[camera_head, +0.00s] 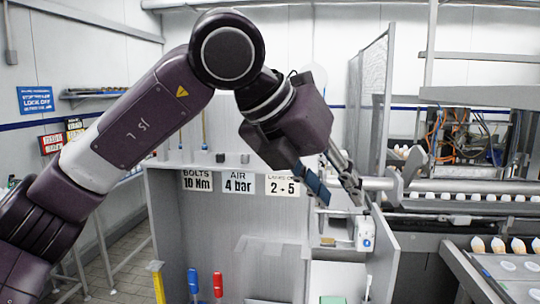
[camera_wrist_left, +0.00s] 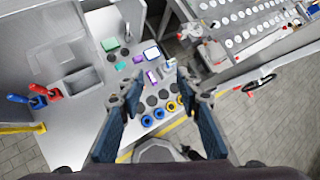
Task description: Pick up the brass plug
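A small brass-coloured piece (camera_head: 328,241) shows in the head view beside a white-and-blue box on the bench; it is too small to tell whether it is the brass plug. No brass plug can be made out surely in the left wrist view. My left gripper (camera_head: 341,192) hangs above the right part of the bench, fingers pointing down. In the left wrist view its fingers (camera_wrist_left: 158,96) are wide apart with nothing between them, above small parts and dark round holes. My right gripper is not in view.
Blue (camera_head: 193,284) and red (camera_head: 218,284) handles stand at the bench's left. A grey partition (camera_head: 383,250) borders it on the right, with a conveyor beyond. Blue rings (camera_wrist_left: 147,121) and a purple piece (camera_wrist_left: 152,75) lie below the gripper. A sign panel (camera_head: 238,182) stands behind.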

